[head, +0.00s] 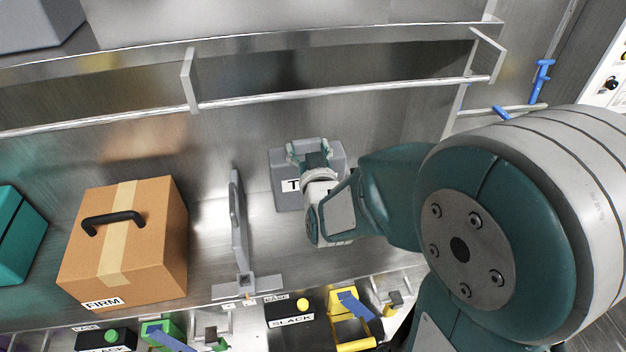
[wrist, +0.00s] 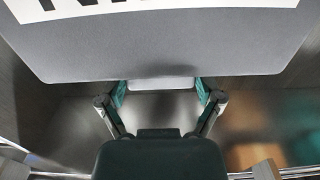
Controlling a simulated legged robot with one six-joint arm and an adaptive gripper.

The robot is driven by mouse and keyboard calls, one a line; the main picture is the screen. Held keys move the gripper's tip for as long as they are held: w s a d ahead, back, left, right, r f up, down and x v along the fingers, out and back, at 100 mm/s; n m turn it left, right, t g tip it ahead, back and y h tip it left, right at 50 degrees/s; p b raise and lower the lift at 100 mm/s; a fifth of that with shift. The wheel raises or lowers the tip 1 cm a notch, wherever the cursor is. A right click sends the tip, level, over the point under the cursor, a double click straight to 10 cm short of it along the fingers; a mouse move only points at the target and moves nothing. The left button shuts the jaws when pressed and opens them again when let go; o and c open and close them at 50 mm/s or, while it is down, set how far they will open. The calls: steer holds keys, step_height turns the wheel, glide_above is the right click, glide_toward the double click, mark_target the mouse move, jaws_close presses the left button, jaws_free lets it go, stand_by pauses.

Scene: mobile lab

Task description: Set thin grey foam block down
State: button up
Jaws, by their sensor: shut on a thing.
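The thin grey foam block (head: 281,196) is in the middle of the head view, a flat grey piece with a white label mostly hidden behind my wrist; only a "T" shows. My gripper (head: 310,155) is at its upper part and shut on it. In the wrist view the block (wrist: 160,50) fills the top, its label cut off by the frame edge. The fingers of my gripper (wrist: 161,88) are on either side of a pale grey part at the block's edge. Whether the block touches the steel surface is hard to tell.
A grey upright divider (head: 238,220) stands left of the block. Further left are a brown box (head: 125,245) labelled FIRM and a teal case (head: 18,235). A metal rail (head: 330,92) runs behind. Black units, one labelled SLACK (head: 291,322), line the front edge.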

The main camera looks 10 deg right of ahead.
steer(key=w+d+f, duration=0.1)
steer(key=w+f, duration=0.2)
steer(key=w, duration=0.1)
steer(key=w+d+f, duration=0.2)
steer(key=w+f, duration=0.1)
steer(key=w, duration=0.1)
steer(key=w+d+f, duration=0.2)
steer(key=w+f, duration=0.1)
steer(key=w, duration=0.1)
steer(key=shift+w+d+f, duration=0.15)
steer(key=shift+w+f, duration=0.1)
steer(key=shift+w, duration=0.15)
steer(key=f, duration=0.3)
steer(key=shift+w+d+f, duration=0.1)
steer(key=shift+w+f, duration=0.1)
steer(key=shift+f, duration=0.05)
steer(key=o, duration=1.1)
steer(key=shift+f, duration=0.1)
steer(key=shift+s, duration=0.15)
